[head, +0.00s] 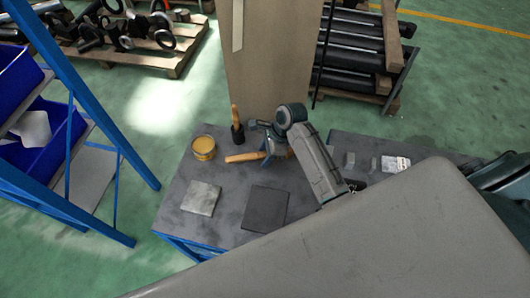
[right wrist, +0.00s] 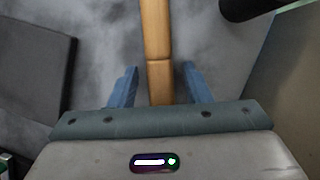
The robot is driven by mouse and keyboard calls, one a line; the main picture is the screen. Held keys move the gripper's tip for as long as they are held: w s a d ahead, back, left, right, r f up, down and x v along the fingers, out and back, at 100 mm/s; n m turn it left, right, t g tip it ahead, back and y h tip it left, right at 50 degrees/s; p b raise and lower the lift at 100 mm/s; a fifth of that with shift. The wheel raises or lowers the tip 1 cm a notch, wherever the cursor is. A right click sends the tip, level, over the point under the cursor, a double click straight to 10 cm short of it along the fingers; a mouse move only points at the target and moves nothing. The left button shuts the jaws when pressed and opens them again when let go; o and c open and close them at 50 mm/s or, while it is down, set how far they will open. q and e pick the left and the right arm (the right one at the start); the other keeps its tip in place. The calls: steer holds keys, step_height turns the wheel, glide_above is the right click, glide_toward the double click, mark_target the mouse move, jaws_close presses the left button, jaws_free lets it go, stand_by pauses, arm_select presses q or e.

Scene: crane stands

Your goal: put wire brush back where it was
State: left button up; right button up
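A light wooden handle (head: 241,157) lies on the dark grey table top (head: 222,232). Its other end is hidden under my right gripper (head: 272,148), so I cannot tell if it is the wire brush. In the right wrist view the handle (right wrist: 156,40) runs between the two blue fingers of my right gripper (right wrist: 160,85), with a gap on each side. The fingers are open. Another wooden-handled tool (head: 234,112) stands upright, with a black lower part (head: 237,134), just behind the lying handle. My left gripper is not in view.
A yellow-topped tin (head: 203,147), a light grey plate (head: 201,198) and a dark square plate (head: 268,206) are on the table. Small grey blocks (head: 362,162) stand to the right. A tall tan board (head: 265,60) rises behind. A blue rack (head: 85,95) stands left.

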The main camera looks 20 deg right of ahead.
steer(key=shift+d+r, duration=0.15)
steer(key=shift+r, duration=0.35)
steer(key=b+v, duration=0.3)
steer(key=v, duration=0.8)
steer(key=shift+r, duration=0.1)
